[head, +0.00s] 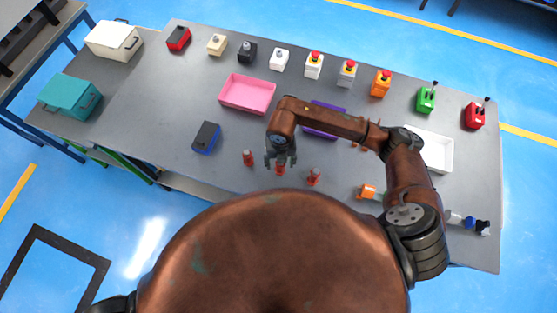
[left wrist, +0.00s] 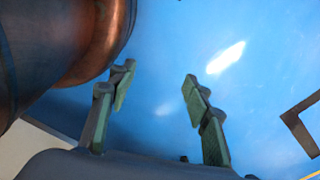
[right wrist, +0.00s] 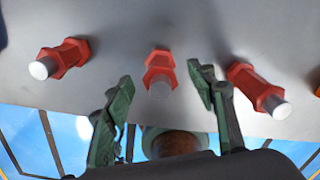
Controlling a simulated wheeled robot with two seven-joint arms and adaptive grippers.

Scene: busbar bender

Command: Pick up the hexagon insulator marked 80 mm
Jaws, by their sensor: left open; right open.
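Three red hexagon insulators with pale metal ends stand in a row near the front edge of the table (head: 205,170). They are the left one (head: 248,157), the middle one (head: 280,169) and the right one (head: 314,177). No size marking is legible on them. My right gripper (head: 281,158) is open and points down at the middle insulator. In the right wrist view the middle insulator (right wrist: 159,68) shows in the gap between the open fingers, with no clear contact. My left gripper (left wrist: 158,85) is open and empty over the blue floor, away from the table.
A pink tray (head: 247,94), a purple tray (head: 322,118) partly behind my right arm, and a white tray (head: 437,150) lie on the table. A blue-black box (head: 206,137) stands left of the insulators. Several switches and buttons line the back edge. An orange part (head: 367,191) lies to the right.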

